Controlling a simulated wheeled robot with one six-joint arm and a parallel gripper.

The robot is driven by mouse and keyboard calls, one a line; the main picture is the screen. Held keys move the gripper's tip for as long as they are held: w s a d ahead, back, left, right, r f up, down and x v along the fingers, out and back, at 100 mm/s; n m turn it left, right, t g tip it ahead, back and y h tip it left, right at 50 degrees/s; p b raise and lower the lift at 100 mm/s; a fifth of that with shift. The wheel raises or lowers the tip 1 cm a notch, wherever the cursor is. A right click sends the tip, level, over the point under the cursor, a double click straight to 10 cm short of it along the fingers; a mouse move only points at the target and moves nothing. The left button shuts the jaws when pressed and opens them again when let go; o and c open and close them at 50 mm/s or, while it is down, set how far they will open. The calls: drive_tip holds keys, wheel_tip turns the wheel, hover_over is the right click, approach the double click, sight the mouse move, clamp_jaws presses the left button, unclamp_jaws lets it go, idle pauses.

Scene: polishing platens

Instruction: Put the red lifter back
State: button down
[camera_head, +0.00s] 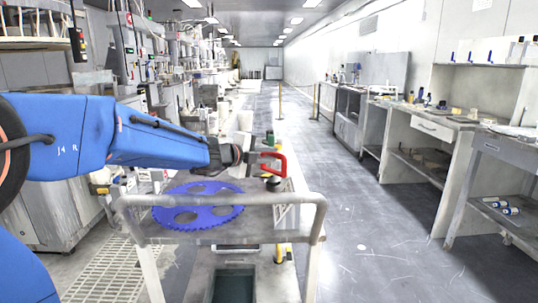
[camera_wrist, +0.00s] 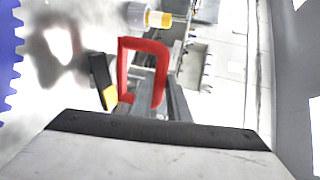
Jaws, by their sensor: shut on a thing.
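The red lifter (camera_head: 281,163) is a red loop-shaped handle held at the end of my arm, above the right end of a cart top. It also shows in the wrist view (camera_wrist: 128,57), upright in the picture and between the fingers. My gripper (camera_head: 257,157) is shut on the red lifter. In the wrist view, one finger is black with a yellow patch on the left and the other is dark grey on the right. The exact contact is partly hidden. A dark round thing sits just below the lifter in the head view; I cannot tell whether they touch.
A blue toothed disc (camera_head: 198,203) with holes lies on the cart top, left of the lifter. The cart's front rail (camera_head: 225,233) is nearest me. Benches (camera_head: 432,128) line the right wall, and machines line the left. The aisle floor (camera_head: 350,210) to the right is free.

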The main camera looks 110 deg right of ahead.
drive_tip(key=shift+f, duration=0.3)
drive_tip(key=c, duration=1.6)
unclamp_jaws()
drive_tip(key=shift+f, duration=0.15)
drive_tip(key=v, duration=1.7)
drive_tip(key=shift+w, duration=0.2)
